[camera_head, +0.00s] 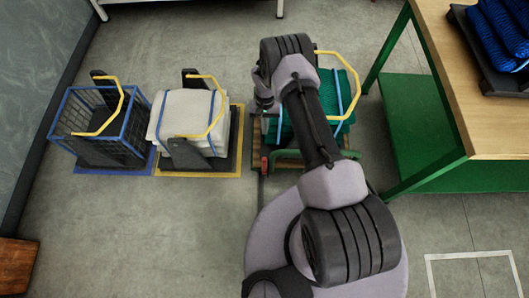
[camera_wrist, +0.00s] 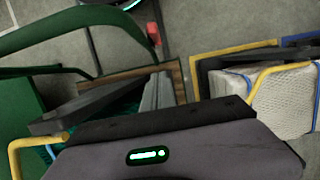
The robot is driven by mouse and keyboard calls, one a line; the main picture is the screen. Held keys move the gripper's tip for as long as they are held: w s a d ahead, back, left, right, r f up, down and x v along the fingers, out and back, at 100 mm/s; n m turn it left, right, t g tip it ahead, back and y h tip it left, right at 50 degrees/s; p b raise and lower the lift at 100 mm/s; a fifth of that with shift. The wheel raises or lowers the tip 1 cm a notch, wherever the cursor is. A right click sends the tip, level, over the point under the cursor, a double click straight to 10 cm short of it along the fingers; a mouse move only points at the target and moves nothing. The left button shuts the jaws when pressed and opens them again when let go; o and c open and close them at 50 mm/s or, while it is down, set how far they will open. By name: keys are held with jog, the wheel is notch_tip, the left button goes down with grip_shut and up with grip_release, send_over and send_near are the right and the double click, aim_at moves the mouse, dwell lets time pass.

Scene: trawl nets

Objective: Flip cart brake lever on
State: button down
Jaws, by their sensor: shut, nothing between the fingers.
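The cart (camera_head: 290,155) stands in the middle of the head view, with a wooden deck, a green front handle and a green net load strapped in blue. A small red-tipped lever (camera_head: 265,163) is at its front left corner. The red part also shows at the top of the wrist view (camera_wrist: 153,32), beside the green handle (camera_wrist: 70,28). Whether the lever is on or off cannot be told. My gripper (camera_head: 264,102) is shut and empty over the cart's left side, behind and apart from the lever.
Left of the cart, a white net bundle (camera_head: 185,115) sits on a yellow-marked bay, and a blue wire crate (camera_head: 98,125) on a blue-marked bay. A green-framed workbench (camera_head: 480,110) stands close on the right.

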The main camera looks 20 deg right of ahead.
aim_at(264, 165)
jog(key=shift+f, duration=0.1)
jog(key=s+a+f+b, duration=0.2)
jog(key=s+f, duration=0.4)
jog(key=f, duration=0.3)
jog(key=shift+f+b, duration=0.25)
jog(key=shift+b, duration=0.6)
jog(key=shift+s+a+r+p, duration=0.1)
jog(key=shift+s+p, duration=0.1)
jog(key=shift+s, duration=0.2)
jog(key=shift+s+a+r+p, duration=0.1)
jog(key=shift+s+p, duration=0.05)
jog(key=shift+s, duration=0.25)
